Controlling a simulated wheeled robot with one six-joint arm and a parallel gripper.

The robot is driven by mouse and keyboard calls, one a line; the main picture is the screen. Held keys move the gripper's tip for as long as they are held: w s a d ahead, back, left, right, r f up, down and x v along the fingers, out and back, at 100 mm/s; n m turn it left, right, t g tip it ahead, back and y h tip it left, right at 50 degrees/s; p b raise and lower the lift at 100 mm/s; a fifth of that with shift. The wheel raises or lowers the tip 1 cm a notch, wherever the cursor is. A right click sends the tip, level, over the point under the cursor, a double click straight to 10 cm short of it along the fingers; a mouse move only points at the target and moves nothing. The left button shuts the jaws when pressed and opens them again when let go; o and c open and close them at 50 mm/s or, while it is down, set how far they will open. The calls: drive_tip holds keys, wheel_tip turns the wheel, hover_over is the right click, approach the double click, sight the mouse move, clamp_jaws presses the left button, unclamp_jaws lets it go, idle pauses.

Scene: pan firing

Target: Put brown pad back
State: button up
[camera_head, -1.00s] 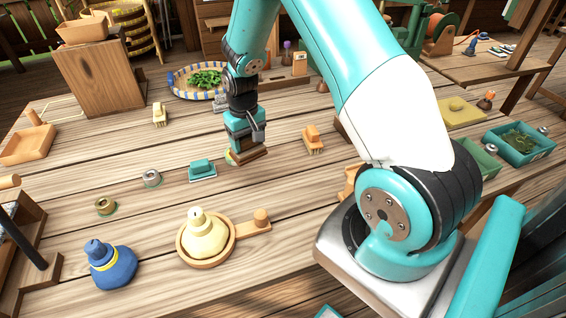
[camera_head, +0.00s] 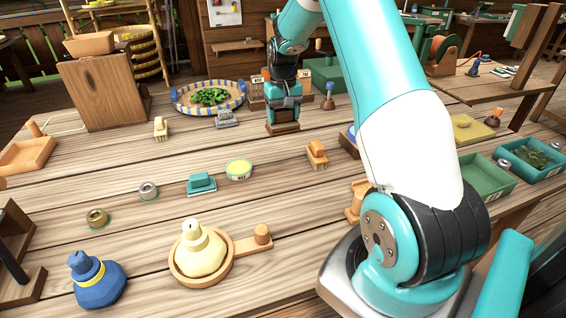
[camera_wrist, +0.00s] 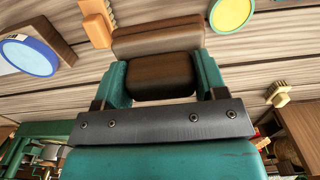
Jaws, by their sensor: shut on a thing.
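The brown pad (camera_head: 284,129) is in my gripper (camera_head: 284,112), near the back of the table. My gripper is shut on it, pointing down. In the wrist view the brown pad (camera_wrist: 155,76) sits between the two teal fingers of my gripper (camera_wrist: 160,82), with its wider flat part beyond them. The pad's bottom is low over the planks, in front of a small wooden rack (camera_head: 262,92). I cannot tell whether it touches the table.
A grey pad (camera_head: 227,119) and a striped basket of leaves (camera_head: 184,102) are left of my gripper. An orange brush (camera_head: 317,152), a round yellow-green tin (camera_head: 239,170) and a teal pad (camera_head: 202,184) lie nearer. A small bottle (camera_head: 328,101) stands right.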

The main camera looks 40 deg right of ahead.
wheel_tip(320, 180, down, 15)
drive_tip(key=p, duration=0.3)
drive_tip(key=shift+f, duration=0.4)
drive_tip(key=shift+f+b, duration=0.35)
drive_tip(key=o, duration=1.6)
drive_tip(key=shift+r, duration=0.15)
